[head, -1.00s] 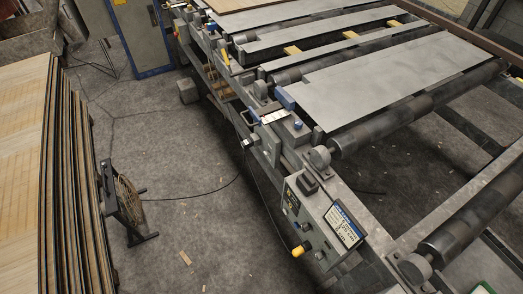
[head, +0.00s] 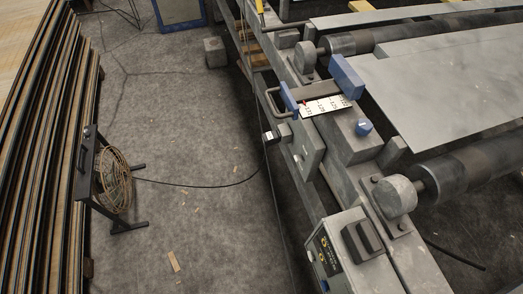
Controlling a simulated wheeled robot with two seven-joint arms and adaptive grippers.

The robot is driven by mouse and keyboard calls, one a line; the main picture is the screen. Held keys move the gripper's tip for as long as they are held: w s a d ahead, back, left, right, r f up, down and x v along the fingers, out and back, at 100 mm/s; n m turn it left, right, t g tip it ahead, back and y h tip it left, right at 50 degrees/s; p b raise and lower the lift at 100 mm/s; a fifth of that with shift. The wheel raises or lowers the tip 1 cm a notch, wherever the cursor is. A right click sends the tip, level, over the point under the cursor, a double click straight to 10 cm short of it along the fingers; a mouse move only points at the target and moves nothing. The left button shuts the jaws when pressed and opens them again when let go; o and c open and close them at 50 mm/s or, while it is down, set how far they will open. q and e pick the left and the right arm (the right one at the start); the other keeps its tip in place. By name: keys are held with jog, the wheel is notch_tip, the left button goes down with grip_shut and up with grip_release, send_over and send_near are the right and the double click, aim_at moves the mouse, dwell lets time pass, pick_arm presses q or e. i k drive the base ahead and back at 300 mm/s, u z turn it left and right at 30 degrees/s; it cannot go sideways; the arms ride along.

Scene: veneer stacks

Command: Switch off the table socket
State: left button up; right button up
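A grey box (head: 309,148) is mounted on the side of the roller table's rail (head: 349,151). A small black-and-white plug or fitting (head: 270,137) sits at its left side, and a black cable (head: 195,186) runs from there across the floor. This box may be the table socket; I cannot make out a switch on it. A grey control box (head: 350,258) with a black raised part on top and a dark labelled face stands lower down, cut off by the bottom edge. Neither of my grippers is in view.
A cable reel (head: 115,178) on a black stand is on the floor at left, beside tall veneer stacks (head: 40,130). Rollers (head: 455,170) and a grey sheet (head: 450,85) lie at right. A scale strip (head: 326,105) lies between blue blocks. The floor between the stacks and table is mostly open.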

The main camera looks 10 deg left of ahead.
aim_at(299, 158)
jog(key=k, duration=0.5)
jog(key=u, duration=0.65)
jog(key=i, duration=0.8)
jog(key=z, duration=1.85)
